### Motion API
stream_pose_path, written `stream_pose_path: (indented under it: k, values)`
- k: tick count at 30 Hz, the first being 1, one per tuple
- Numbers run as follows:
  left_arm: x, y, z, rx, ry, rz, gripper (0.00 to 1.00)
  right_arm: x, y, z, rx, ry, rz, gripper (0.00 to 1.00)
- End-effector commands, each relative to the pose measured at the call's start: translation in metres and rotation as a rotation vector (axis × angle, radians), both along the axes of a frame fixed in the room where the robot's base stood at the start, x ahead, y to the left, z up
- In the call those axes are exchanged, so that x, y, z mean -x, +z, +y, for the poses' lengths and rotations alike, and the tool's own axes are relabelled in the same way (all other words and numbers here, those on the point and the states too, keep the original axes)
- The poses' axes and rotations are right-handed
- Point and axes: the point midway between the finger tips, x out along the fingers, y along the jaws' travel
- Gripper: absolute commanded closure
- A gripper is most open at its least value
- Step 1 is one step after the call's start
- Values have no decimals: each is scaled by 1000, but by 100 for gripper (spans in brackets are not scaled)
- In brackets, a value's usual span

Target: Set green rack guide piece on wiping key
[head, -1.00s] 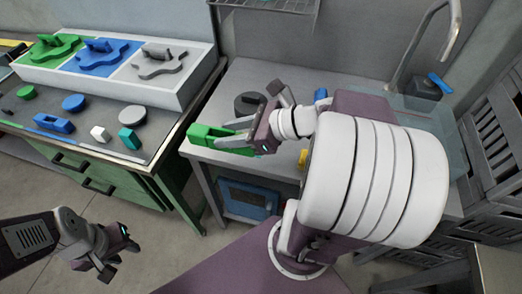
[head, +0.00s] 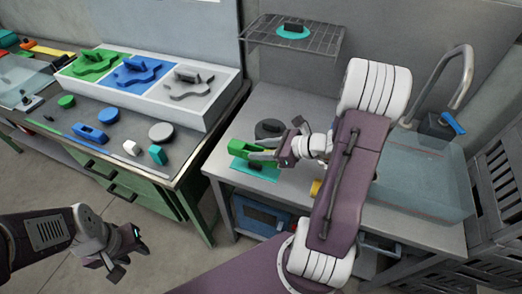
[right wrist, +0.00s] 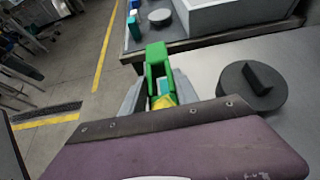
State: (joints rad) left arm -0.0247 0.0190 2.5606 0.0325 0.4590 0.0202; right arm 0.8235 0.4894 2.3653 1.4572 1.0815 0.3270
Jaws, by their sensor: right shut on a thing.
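The green rack guide piece (head: 243,147) is a green block in my right gripper (head: 268,152), over the left part of the grey worktop. In the right wrist view the green piece (right wrist: 156,62) stands out between the two fingers, which are shut on it. A flat teal patch (head: 256,169) shows on the worktop under it; the gap between them is hard to judge. I cannot tell which thing is the wiping key. My left gripper (head: 122,262) hangs empty over the floor at lower left; its jaw opening is unclear.
A dark round piece with a ridge (head: 270,128) stands just behind my right gripper. A white tray (head: 205,122) with green, blue and grey pieces is on the left bench. A wire shelf (head: 310,42) holds a teal disc. A clear bin (head: 425,180) is at right.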

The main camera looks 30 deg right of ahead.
Motion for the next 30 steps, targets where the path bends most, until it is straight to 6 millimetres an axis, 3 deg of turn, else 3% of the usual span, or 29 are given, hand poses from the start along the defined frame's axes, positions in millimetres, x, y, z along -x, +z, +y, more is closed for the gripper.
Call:
stream_pose_path:
  k: [7,14,30]
  values:
    - [0,-2,0,0,0,-1,64,-10,-11,-9,-1,1,0,100]
    - [0,-7,0,0,0,-1,64,-10,-47,-8,-3,1,1,100]
    - [0,-16,0,0,0,-1,64,-10,-58,-9,0,1,-1,100]
